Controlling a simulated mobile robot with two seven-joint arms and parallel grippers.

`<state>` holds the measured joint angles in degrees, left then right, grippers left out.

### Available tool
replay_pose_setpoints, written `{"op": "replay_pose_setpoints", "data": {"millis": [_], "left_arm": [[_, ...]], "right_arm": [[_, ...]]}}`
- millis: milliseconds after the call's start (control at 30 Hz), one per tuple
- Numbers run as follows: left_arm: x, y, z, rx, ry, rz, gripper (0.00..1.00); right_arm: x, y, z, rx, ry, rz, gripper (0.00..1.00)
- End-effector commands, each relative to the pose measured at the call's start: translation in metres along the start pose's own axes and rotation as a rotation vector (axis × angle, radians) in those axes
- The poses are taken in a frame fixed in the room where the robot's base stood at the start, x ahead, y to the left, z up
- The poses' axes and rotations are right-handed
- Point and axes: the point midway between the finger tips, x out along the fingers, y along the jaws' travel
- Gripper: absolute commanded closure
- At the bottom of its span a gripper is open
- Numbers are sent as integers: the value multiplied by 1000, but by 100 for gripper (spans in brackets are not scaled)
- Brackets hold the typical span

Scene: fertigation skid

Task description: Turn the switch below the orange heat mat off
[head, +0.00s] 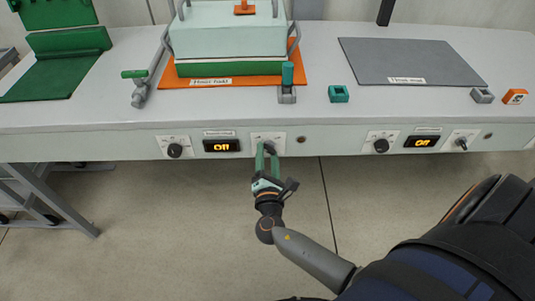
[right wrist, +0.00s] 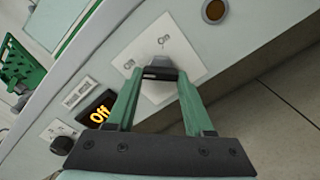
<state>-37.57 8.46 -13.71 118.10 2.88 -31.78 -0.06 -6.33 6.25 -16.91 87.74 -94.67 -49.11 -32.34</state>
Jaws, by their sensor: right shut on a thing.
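The orange heat mat (head: 255,81) lies on the bench under a green tray and a pale lidded box. Below it, on the front panel, is a white switch plate (head: 257,137); the plate also shows in the right wrist view (right wrist: 188,58). My right gripper (head: 267,150) reaches up from below and is shut on the dark switch knob (right wrist: 160,72), between its green fingertips. The fingers hide part of the knob and plate. The display (head: 221,146) left of the switch is lit orange; in the right wrist view the display (right wrist: 98,113) reads "Off". My left gripper is not in view.
A dark round knob (head: 174,150) sits left of the display. A second set has a knob (head: 381,145), a lit display (head: 422,141) and a switch (head: 461,143), below a grey mat (head: 410,60). A teal-handled valve (head: 287,78) stands near the bench edge. Floor below is open.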

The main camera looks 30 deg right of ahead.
Motion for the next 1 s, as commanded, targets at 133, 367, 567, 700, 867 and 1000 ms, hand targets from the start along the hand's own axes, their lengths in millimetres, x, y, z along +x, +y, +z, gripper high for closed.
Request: {"op": "replay_pose_setpoints", "data": {"millis": [133,367,567,700,867,1000], "left_arm": [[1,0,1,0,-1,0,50],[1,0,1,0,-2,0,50],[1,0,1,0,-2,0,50],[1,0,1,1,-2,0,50],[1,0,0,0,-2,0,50],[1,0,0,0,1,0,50]], "right_arm": [[1,1,1,-5,-3,3,100],[1,1,1,-5,-3,3,38],[1,0,1,-3,-1,2,18],[0,0,0,-2,-1,1,18],[1,0,0,-2,0,1,18],[3,-1,1,-2,0,1,18]]}}
